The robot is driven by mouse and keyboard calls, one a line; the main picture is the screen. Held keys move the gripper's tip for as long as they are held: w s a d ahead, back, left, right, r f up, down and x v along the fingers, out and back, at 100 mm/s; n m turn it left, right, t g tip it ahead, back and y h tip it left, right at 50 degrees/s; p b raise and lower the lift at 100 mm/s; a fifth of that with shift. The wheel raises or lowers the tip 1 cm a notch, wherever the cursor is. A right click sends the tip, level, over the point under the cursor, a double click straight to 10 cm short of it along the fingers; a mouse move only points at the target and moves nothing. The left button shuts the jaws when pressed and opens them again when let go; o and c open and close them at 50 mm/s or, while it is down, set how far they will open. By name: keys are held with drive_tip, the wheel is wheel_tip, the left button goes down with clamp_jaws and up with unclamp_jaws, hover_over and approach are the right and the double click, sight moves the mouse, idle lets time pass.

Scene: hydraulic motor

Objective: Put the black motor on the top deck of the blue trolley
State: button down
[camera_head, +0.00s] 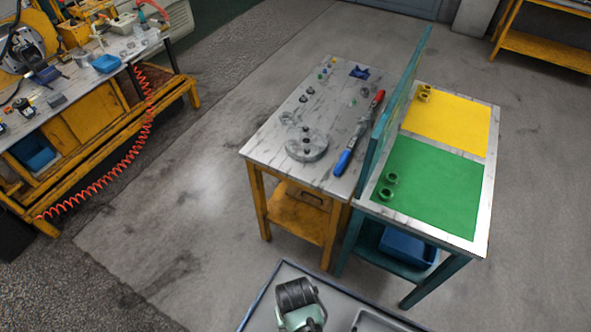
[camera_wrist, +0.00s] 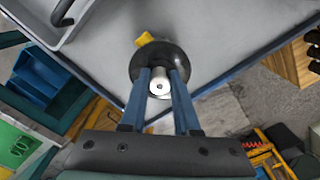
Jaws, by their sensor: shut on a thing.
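The black motor (camera_wrist: 160,54) shows in the wrist view as a round black body with a silver shaft end towards me and a yellow part at its far side. My gripper (camera_wrist: 161,76) has its two blue fingers shut on it. The motor is over the grey top deck of the blue trolley (camera_wrist: 215,35), near a blue-edged corner. I cannot tell whether it touches the deck. In the head view the trolley deck (camera_head: 262,312) is at the bottom edge, partly cut off. My mint-green and black wrist is above it and hides the fingers and the motor.
A grey tray (camera_head: 372,322) lies on the deck to the right. Beyond the trolley stand a marble-topped table (camera_head: 270,140) with parts and a teal table (camera_head: 482,235) with yellow and green mats. An orange workbench (camera_head: 95,115) is at the left. Deck shows bare around the motor.

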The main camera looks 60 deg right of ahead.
drive_tip(key=c, duration=0.6)
unclamp_jaws()
drive_tip(key=shift+f, duration=0.1)
drive_tip(key=shift+c, duration=0.2)
wheel_tip(320, 180, up, 12)
drive_tip(key=shift+r, duration=0.2)
